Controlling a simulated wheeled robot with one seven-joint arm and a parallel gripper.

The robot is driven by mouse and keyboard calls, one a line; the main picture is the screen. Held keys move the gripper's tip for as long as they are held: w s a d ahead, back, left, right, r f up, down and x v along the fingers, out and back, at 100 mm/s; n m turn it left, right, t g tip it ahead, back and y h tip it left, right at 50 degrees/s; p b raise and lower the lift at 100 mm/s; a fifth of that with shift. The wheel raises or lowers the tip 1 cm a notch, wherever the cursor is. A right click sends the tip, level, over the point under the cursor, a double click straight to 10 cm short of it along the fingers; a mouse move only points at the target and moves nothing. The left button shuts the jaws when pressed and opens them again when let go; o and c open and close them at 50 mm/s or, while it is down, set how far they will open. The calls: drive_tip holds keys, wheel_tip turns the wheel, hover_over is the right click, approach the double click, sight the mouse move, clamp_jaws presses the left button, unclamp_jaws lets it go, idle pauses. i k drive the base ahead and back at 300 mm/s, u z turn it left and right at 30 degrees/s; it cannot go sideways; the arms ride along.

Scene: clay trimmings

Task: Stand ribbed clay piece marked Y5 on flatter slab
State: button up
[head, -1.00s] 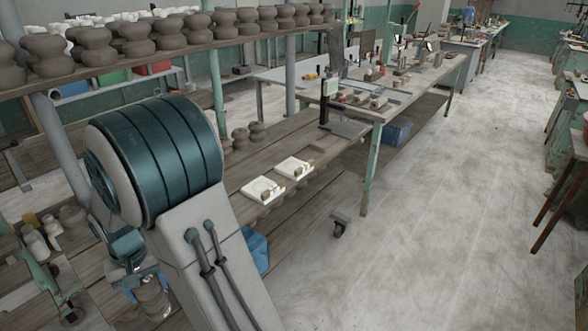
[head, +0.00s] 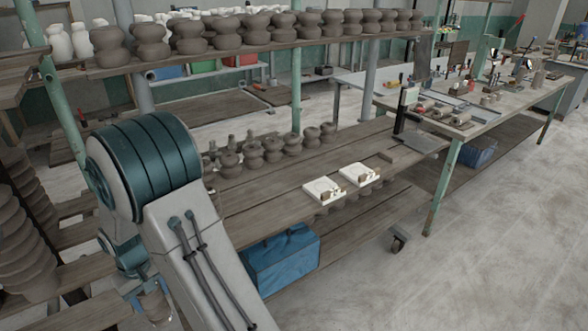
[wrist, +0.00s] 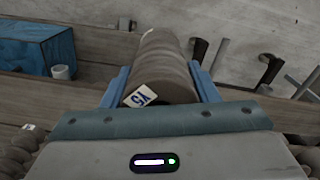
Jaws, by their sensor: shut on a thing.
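My gripper (wrist: 158,72) is shut on the ribbed clay piece (wrist: 165,62), a grey-brown rounded body between the two blue fingers in the wrist view. A white tag with blue marking, seemingly Y5, is on its near end (wrist: 141,96). In the head view the piece (head: 156,306) hangs at the lower left edge, partly hidden by my arm. Two white slabs lie on the wooden bench, a nearer one (head: 318,194) and a farther one (head: 353,180). Small brown bits sit on both. I cannot tell which slab is flatter. The gripper is well apart from both.
Several dark clay pots (head: 252,155) stand on the bench behind the slabs, and more fill the upper shelf (head: 215,53). A blue box (head: 283,262) sits below the bench. Stacked ribbed clay (head: 22,235) stands at far left. The floor at right (head: 480,240) is clear.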

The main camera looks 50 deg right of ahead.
sight(358, 171)
drive_tip(key=u, duration=2.3)
drive_tip(key=k, duration=2.5)
drive_tip(key=z, duration=1.9)
